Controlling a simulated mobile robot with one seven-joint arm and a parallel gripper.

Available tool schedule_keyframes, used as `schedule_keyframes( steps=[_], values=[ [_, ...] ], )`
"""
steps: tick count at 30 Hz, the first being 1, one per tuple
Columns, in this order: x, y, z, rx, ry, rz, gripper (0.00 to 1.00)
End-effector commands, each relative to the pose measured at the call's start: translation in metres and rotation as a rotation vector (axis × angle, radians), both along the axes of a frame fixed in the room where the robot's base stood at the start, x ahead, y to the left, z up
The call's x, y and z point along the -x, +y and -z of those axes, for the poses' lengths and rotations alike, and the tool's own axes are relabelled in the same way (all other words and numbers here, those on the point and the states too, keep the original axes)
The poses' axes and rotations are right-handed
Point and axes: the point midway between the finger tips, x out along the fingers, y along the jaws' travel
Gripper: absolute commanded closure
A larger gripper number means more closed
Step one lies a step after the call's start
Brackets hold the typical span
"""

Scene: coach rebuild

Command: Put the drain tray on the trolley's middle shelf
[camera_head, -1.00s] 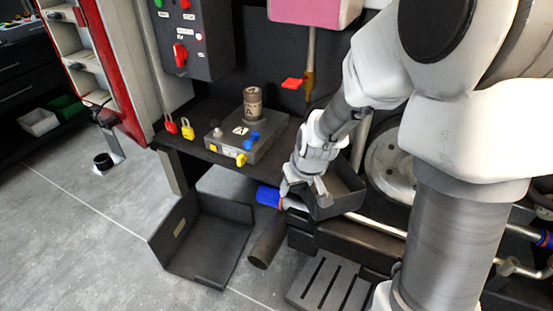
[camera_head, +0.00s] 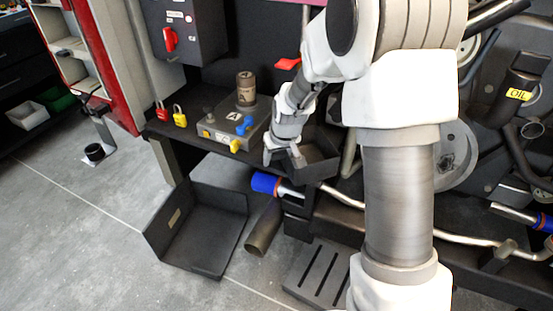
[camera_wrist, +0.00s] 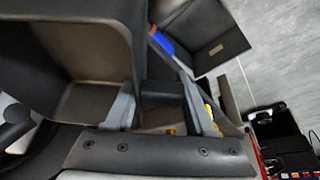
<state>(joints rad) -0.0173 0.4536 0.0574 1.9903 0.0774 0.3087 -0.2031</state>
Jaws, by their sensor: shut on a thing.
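A dark open tray (camera_head: 318,165), which I take as the drain tray, is in my gripper (camera_head: 285,155) beside the right end of the dark bench. In the wrist view the tray (camera_wrist: 90,100) fills the upper left, and my gripper (camera_wrist: 165,105) appears shut on its dark edge. The tray looks roughly level; its far side is partly hidden by my arm. A red-framed trolley (camera_head: 112,75) with pale shelves stands at the far left, away from the gripper. Its middle shelf (camera_head: 78,70) is partly visible.
The bench (camera_head: 215,140) carries a dark box (camera_head: 238,125) and red and yellow padlocks (camera_head: 180,117). An open dark bin (camera_head: 205,235) stands on the floor. A blue-ended pipe (camera_head: 265,183) runs close below the tray. Grey floor at left is mostly clear.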

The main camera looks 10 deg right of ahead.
Motion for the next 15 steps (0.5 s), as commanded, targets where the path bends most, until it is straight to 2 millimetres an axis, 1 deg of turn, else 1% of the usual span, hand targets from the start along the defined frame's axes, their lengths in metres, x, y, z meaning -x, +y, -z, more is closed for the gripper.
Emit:
schedule_keyframes(
  steps=[4, 8, 9, 13, 14, 15],
  values=[
    [-0.0004, -0.0001, -0.0018, 0.0, -0.002, -0.001, 1.0],
    [-0.0002, -0.0002, 0.0028, 0.0, -0.001, 0.0, 1.0],
    [0.0001, -0.0001, 0.0025, 0.0, 0.0, 0.0, 0.42],
    [0.0002, -0.0001, 0.002, 0.0, 0.0, 0.0, 0.19],
    [0.0002, -0.0001, 0.002, 0.0, 0.0, 0.0, 0.16],
    [0.0002, -0.0001, 0.002, 0.0, 0.0, 0.0, 0.16]
  ],
)
